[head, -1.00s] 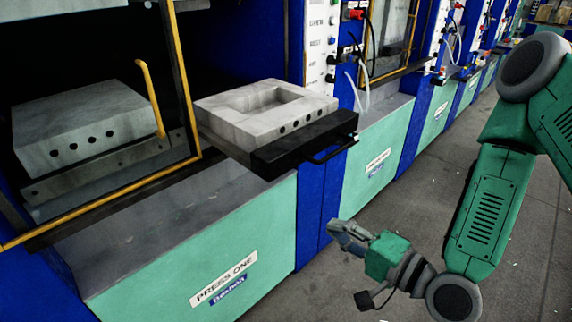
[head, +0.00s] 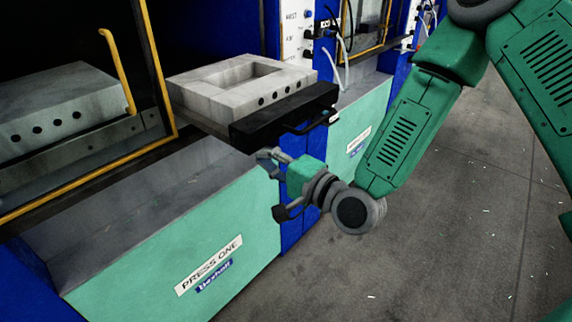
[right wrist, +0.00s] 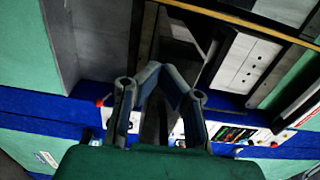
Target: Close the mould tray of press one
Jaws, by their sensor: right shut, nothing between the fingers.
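The mould tray of press one is pulled out, with a black front (head: 262,127) and a bar handle (head: 308,128). A grey mould block (head: 200,88) with a square cavity sits on it. My right gripper (head: 266,157) is shut and empty, just below and in front of the tray's black front. It looks apart from the tray, though contact is hard to judge. In the right wrist view its fingers (right wrist: 168,72) meet at the tips. My left gripper is not in view.
A yellow-edged guard frame (head: 160,75) stands left of the tray, with another grey block (head: 60,105) behind it. The green press base (head: 150,240) lies below. A control panel (head: 296,35) stands behind the tray.

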